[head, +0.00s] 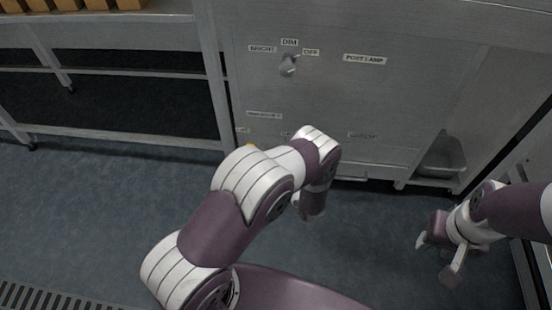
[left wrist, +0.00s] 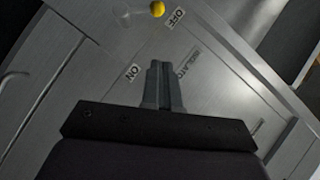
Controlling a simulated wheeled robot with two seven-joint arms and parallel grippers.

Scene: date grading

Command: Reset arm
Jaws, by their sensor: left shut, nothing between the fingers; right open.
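My left arm (head: 222,217) reaches up the middle of the head view, folded in front of a metal panel (head: 400,100). Its gripper is hidden there behind the arm. In the left wrist view my left gripper (left wrist: 163,68) is shut and empty, its fingers together in front of the panel, apart from the yellow knob (left wrist: 157,9) near the "OFF" label. My right gripper (head: 436,261) is open and empty above the floor at the lower right of the head view.
A lamp knob (head: 288,66) sits under the "DIM" label on the panel. A steel table (head: 110,19) with brown boxes stands at the upper left. A metal bin (head: 442,158) is at the panel's right. Blue floor (head: 80,200) lies open at left.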

